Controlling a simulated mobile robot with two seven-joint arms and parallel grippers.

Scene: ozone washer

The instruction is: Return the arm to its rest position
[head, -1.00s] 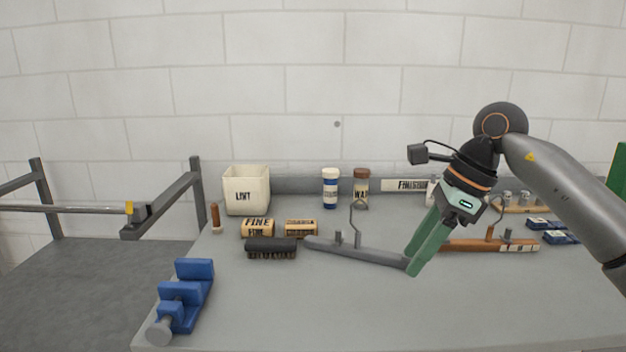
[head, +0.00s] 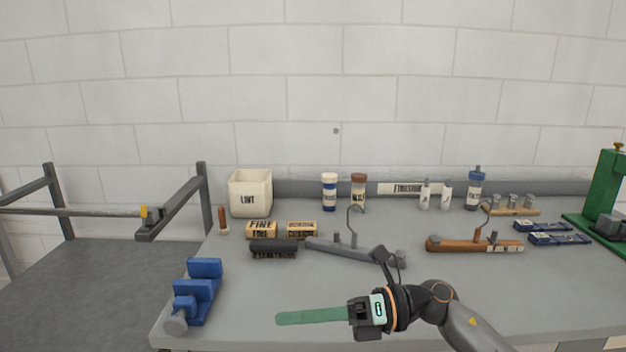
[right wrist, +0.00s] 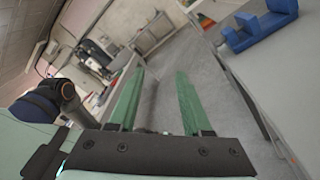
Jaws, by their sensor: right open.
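My right gripper (head: 315,315) is low at the front of the grey bench in the head view. Its green fingers point left, and its arm comes in from the lower right. In the right wrist view its two green fingers (right wrist: 158,100) stand apart with nothing between them, above the floor beside the bench. My left gripper is not in view.
The grey bench (head: 290,335) holds a blue vise (head: 197,290) at its front left. A grey bar (head: 350,250) and a wooden-handled bar (head: 465,245) lie mid-bench. A LINT bin (head: 250,193) and bottles stand along the back. A green press (head: 605,200) stands right.

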